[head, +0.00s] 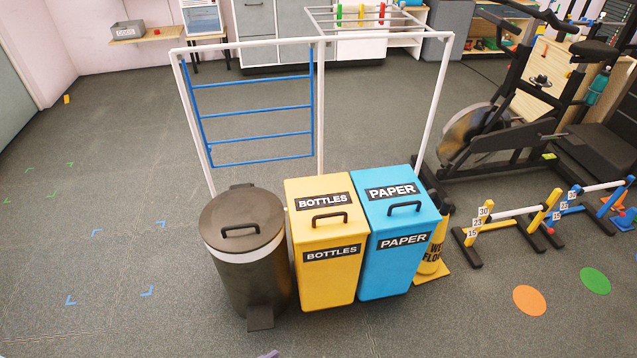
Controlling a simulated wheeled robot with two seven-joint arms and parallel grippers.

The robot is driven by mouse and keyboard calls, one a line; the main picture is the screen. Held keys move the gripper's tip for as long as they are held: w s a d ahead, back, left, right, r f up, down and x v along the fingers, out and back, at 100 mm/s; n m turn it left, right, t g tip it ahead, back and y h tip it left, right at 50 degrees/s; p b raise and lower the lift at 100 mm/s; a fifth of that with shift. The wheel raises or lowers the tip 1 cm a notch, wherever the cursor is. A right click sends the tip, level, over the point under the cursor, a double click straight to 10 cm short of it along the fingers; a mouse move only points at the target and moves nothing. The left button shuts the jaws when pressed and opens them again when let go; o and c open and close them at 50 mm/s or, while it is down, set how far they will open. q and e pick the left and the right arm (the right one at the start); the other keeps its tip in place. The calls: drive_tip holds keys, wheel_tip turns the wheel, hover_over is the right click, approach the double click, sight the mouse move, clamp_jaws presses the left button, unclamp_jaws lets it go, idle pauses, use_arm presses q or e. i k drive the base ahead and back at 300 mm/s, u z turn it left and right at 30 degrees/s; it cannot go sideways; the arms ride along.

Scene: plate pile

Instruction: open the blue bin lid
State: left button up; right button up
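The blue bin (387,263) stands on the floor at the right end of a row of three bins. It is labelled PAPER on its front and lid. Neither of my grippers shows in the head view, so nothing is seen touching the lid.
A yellow BOTTLES bin (328,280) stands against the blue bin's left side, with a dark round pedal bin (247,270) further left. A white frame (320,120) rises behind. Floor in front is mostly clear.

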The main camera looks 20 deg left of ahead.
sight(392, 198)
drive_tip(key=u, duration=0.25)
drive_tip(key=i, duration=1)
drive_tip(key=u, duration=0.05)
